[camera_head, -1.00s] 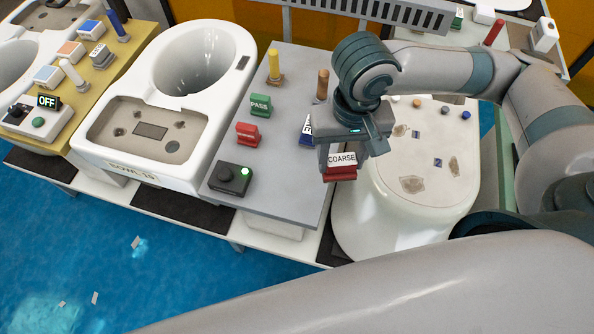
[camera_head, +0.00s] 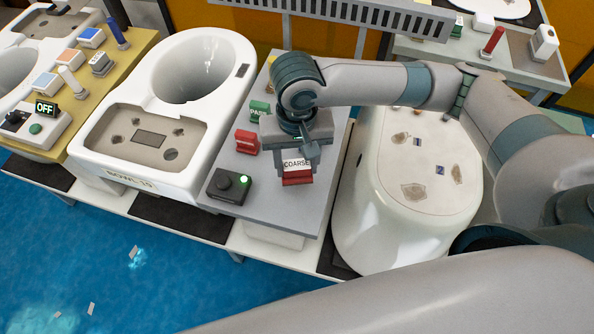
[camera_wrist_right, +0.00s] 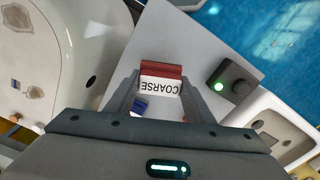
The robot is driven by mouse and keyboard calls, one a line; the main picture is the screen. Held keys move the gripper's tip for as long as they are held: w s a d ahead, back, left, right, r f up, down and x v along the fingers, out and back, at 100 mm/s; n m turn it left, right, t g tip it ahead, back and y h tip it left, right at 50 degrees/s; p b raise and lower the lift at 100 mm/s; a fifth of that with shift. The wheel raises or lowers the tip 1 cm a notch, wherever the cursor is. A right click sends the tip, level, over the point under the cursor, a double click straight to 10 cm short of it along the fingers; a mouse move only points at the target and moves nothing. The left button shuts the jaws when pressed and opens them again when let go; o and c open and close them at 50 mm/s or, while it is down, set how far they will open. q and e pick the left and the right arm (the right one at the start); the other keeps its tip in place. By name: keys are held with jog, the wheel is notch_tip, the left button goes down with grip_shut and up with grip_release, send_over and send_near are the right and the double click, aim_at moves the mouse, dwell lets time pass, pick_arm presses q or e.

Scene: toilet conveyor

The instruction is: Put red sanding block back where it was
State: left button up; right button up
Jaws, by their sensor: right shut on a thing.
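The red sanding block (camera_head: 297,179) has a white label reading COARSE. It also shows in the right wrist view (camera_wrist_right: 160,71). My right gripper (camera_head: 292,168) is shut on it, over the grey tabletop (camera_head: 257,214). In the right wrist view my right gripper's fingers (camera_wrist_right: 159,97) stand on either side of the block. I cannot tell whether the block touches the tabletop. A blue thing (camera_wrist_right: 139,104) shows between the fingers beyond the block. My left gripper is not in view.
A black box with a green light (camera_head: 229,185) and a red block (camera_head: 246,141) stand left of my gripper. A green PASS block (camera_head: 259,110) is behind. A toilet bowl (camera_head: 235,60) stands left, and a white toilet part (camera_head: 370,225) stands right.

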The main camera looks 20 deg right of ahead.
aim_at(297, 174)
jog(key=shift+f, duration=0.15)
jog(key=shift+f+p, duration=0.4)
jog(key=shift+f, duration=1.45)
jog(key=shift+f, duration=0.1)
jog(key=o, duration=1)
jog(key=shift+r, duration=0.6)
notch_tip(297, 174, up, 11)
jog(key=shift+b, duration=0.7)
